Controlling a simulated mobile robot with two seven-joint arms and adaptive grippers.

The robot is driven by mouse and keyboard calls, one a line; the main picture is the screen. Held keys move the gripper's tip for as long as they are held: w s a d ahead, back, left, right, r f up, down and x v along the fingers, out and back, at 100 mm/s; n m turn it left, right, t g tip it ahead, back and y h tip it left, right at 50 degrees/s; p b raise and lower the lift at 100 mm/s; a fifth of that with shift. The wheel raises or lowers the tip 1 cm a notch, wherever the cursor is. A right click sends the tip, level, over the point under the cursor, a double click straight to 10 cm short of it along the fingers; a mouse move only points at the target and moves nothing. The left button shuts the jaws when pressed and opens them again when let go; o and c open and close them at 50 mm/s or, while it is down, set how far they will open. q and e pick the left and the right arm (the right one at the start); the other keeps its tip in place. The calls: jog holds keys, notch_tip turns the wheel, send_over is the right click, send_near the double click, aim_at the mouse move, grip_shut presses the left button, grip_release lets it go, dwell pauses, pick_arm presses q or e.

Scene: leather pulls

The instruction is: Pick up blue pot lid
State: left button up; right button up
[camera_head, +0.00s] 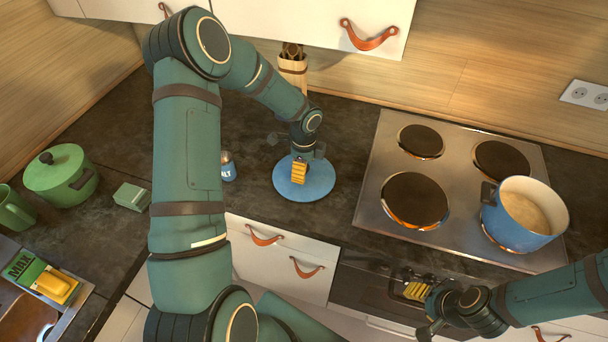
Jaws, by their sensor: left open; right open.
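The blue pot lid (318,187) lies flat on the dark countertop, left of the stove. My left gripper (299,178) reaches down over the lid's upper middle and is open. Its yellow finger pads hide the lid's centre, and the knob cannot be seen. I cannot tell whether the fingers touch the lid. My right gripper (414,290) is open and empty, low in front of the oven below the stove. A blue pot (517,238) without a lid stands on the stove's front right burner.
The steel stove (450,153) has several dark burners. A salt shaker (228,168) stands just left of the lid, and a utensil holder (292,70) stands behind it. A green pot (62,176) and green box (131,196) are further left.

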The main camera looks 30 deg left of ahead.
pick_arm(q)
jog(key=shift+f, duration=0.7)
grip_shut()
